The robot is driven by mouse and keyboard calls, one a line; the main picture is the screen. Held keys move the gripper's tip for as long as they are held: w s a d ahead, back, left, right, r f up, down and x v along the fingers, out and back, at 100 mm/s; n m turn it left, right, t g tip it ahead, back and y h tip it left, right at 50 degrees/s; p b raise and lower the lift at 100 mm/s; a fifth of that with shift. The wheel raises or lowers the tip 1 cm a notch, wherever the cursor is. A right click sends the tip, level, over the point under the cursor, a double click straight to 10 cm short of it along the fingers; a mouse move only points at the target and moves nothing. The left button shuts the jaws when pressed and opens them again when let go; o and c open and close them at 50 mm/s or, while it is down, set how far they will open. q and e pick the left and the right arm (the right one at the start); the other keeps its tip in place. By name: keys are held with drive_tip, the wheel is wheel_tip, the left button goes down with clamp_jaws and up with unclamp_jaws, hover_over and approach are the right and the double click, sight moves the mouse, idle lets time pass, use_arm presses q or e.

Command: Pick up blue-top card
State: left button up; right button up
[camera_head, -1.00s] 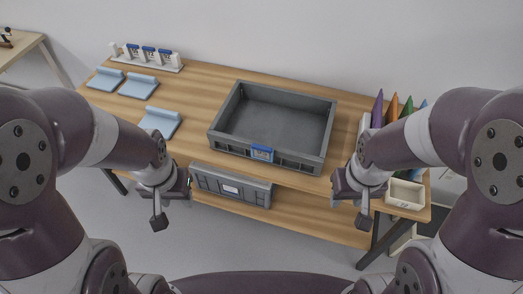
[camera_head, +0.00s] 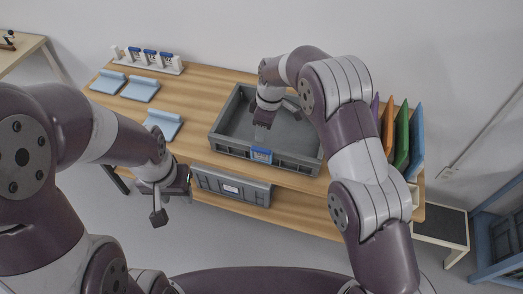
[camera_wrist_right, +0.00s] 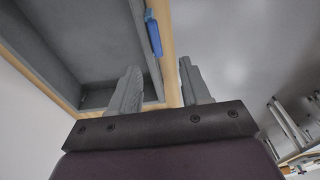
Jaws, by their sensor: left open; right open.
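My right gripper (camera_head: 263,121) is above the crate, to the right of the rack. Its two fingers are apart and empty in the right wrist view (camera_wrist_right: 158,76). My left gripper (camera_head: 172,194) is open in front of the table's left part, away from the cards.
Light blue folded pads (camera_head: 140,90) lie on the left of the table. A grey bin (camera_head: 231,187) sits on the lower shelf. Coloured upright panels (camera_head: 402,138) stand at the right end, partly behind my right arm. Wood is bare between the pads and crate.

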hover_over(261, 149)
wheel_tip(261, 149, down, 4)
drive_tip(key=shift+s+d+f+p, duration=0.1)
drive_tip(key=shift+f+p, duration=0.1)
drive_tip(key=shift+p, duration=0.2)
wheel_tip(261, 149, down, 4)
drive_tip(key=shift+f+p, duration=0.1)
drive_tip(key=shift+p, duration=0.75)
drive_tip(key=shift+f, duration=0.45)
drive_tip(key=shift+r, duration=0.1)
clamp_jaws()
